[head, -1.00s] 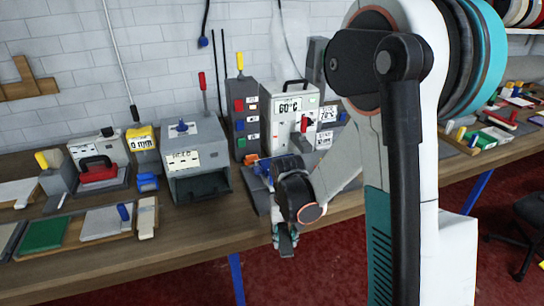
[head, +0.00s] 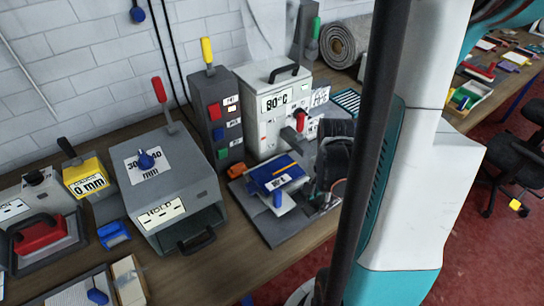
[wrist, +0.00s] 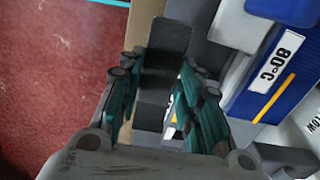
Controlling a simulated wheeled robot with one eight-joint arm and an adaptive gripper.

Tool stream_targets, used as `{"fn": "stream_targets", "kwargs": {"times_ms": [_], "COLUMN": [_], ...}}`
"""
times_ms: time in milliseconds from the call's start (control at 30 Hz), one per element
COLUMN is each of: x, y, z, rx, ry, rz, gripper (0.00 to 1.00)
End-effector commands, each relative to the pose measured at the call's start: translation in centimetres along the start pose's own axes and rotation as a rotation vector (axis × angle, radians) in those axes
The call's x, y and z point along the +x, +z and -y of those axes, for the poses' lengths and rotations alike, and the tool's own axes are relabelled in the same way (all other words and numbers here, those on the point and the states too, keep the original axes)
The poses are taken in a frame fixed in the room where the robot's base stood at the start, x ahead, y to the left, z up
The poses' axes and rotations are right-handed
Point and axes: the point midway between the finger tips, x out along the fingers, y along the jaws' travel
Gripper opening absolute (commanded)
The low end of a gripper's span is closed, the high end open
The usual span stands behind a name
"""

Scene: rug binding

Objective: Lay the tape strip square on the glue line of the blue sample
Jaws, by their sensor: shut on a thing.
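The blue sample (head: 272,172) lies on a grey stand on the bench in the head view. It carries an orange glue line (head: 284,168) and a white label. In the wrist view the blue sample (wrist: 262,85) and its orange line (wrist: 274,98) are right of my gripper. My gripper (wrist: 159,68) is shut on a dark, flat piece, which looks like the tape strip (wrist: 168,40). The strip is apart from the glue line in the picture. In the head view my gripper (head: 326,203) is beside the sample's right end, partly hidden by my arm.
A grey box with an 80°C display (head: 275,112) and a dark switch box (head: 217,115) stand behind the sample. A grey press (head: 172,190) stands to the left. The bench's front edge and red floor (wrist: 50,75) lie beside my gripper.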

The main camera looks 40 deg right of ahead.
Motion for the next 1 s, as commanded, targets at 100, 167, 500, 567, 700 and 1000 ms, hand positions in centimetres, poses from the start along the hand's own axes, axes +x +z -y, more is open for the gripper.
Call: {"fn": "stream_targets", "kwargs": {"times_ms": [100,167,500,567,700,1000], "x": [-0.1,-0.1,-0.1,0.0,-0.1,-0.1], "y": [-0.2,-0.2,-0.4,-0.5,-0.5,-0.6], "z": [-0.3,0.1,7.8,9.2,11.9,14.2], "rx": [0.027,0.031,0.027,0.028,0.029,0.030], "ry": [0.000,0.000,0.000,0.000,0.000,0.000], "rz": [0.000,0.000,0.000,0.000,0.000,0.000], "gripper": [0.16,0.16,0.16,0.16,0.16,0.16]}}
